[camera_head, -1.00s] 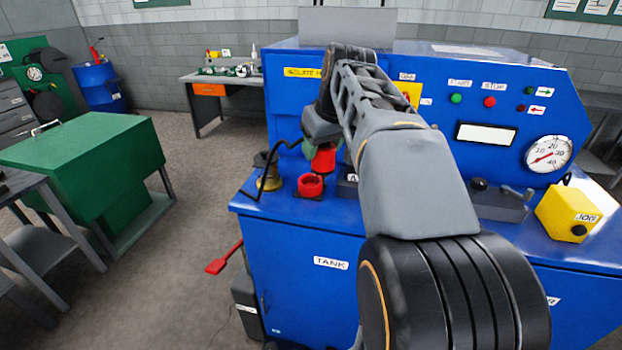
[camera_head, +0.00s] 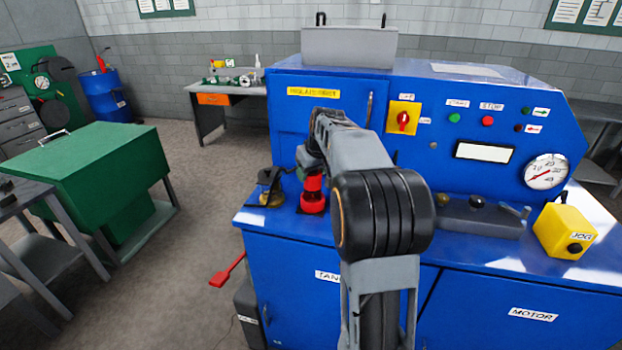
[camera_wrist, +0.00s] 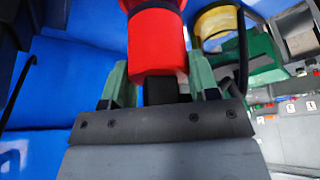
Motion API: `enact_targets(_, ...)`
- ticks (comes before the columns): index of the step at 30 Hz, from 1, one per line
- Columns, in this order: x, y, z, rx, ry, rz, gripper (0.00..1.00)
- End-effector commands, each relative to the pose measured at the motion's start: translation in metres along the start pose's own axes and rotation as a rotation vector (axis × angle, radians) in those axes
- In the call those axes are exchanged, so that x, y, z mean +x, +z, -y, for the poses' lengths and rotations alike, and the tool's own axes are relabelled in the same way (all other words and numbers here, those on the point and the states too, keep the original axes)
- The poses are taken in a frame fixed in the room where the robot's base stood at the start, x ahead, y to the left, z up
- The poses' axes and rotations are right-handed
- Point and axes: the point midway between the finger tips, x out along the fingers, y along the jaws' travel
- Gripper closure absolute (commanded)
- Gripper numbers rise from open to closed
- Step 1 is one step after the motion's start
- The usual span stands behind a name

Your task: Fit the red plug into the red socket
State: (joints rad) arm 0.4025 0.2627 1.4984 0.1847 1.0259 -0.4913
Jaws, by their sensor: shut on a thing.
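The red plug (camera_head: 314,183) hangs below my gripper (camera_head: 309,168), directly over the red socket (camera_head: 313,203) on the blue bench top. In the head view the plug's lower end meets the socket's top; how far it is inside cannot be told. In the wrist view the red plug (camera_wrist: 157,45) stands between the green fingers of my gripper (camera_wrist: 160,82), which are shut on its dark rear part. A red rim beyond the plug shows at the top of that view, partly hidden by the plug.
A brass-coloured fitting (camera_head: 271,197) with a black cable stands just left of the socket. The blue cabinet front (camera_head: 340,90) rises behind. A grey block with levers (camera_head: 480,215) and a yellow jog box (camera_head: 565,232) lie to the right.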

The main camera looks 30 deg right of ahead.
Motion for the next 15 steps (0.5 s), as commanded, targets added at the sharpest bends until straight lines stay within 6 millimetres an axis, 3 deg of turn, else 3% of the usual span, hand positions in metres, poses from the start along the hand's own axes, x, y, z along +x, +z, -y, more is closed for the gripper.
enact_targets(6, 0.022, 0.011, 0.001, 0.000, -0.001, 0.001, 0.82)
enact_targets(15, 0.025, 0.011, 0.000, 0.000, 0.000, -0.001, 0.82)
